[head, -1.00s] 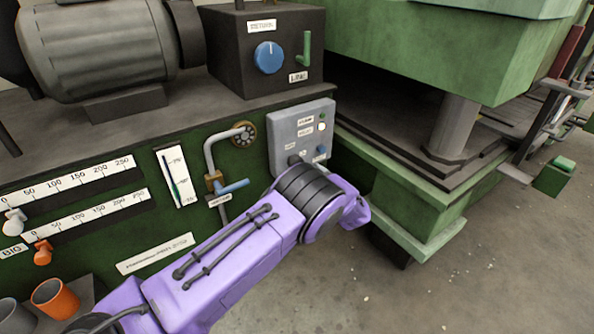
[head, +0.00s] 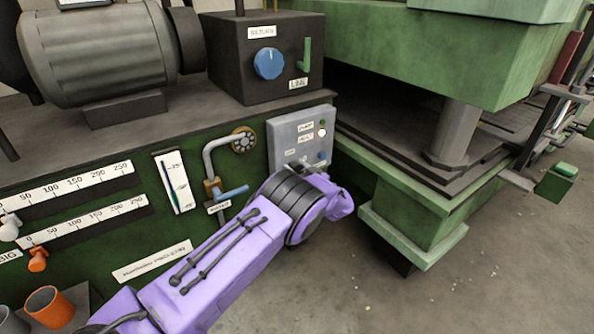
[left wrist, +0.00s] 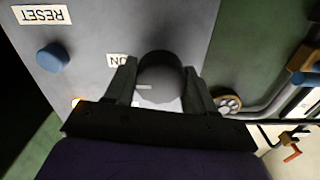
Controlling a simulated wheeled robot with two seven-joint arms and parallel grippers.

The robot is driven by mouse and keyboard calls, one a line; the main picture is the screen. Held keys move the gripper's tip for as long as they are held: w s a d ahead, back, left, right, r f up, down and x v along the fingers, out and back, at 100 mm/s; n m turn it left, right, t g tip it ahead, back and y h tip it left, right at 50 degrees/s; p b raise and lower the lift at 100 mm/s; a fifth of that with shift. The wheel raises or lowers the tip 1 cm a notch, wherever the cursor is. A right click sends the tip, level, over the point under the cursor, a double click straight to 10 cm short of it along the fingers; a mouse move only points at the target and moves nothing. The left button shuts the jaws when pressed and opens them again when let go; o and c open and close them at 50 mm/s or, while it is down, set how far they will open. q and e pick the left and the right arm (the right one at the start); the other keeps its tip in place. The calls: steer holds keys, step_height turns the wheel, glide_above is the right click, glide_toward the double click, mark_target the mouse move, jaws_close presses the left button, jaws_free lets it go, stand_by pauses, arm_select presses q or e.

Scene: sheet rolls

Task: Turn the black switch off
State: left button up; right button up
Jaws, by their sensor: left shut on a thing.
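The black switch (left wrist: 160,76) is a round knob with a pale pointer line, on a grey control panel (head: 284,132). It shows in the left wrist view, with an "ON" label (left wrist: 118,60) beside it. My left gripper (left wrist: 160,88) has one finger on each side of the knob and is shut on it. My right gripper is not in view.
A blue button (left wrist: 52,58) and a "RESET" label (left wrist: 40,14) are on the same panel. A white lamp (head: 322,133) glows on the panel. A pipe with a blue-handled valve (head: 232,192) stands left of it. A green press (head: 415,215) stands at the right.

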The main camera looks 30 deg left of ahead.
arm_select(q)
steer(key=n, duration=0.4)
steer(key=shift+f+n+b, duration=0.1)
steer(key=shift+n+b, duration=0.3)
steer(key=n, duration=0.4)
steer(key=shift+s+n+b, duration=0.1)
steer(key=shift+n+b, duration=0.2)
steer(key=shift+b, duration=0.05)
steer(key=n+b, duration=0.1)
steer(key=n, duration=0.3)
steer(key=shift+f, duration=0.1)
steer(key=shift+n+b, duration=0.5)
steer(key=shift+n, duration=1.8)
steer(key=o, duration=1)
steer(key=shift+d, duration=0.15)
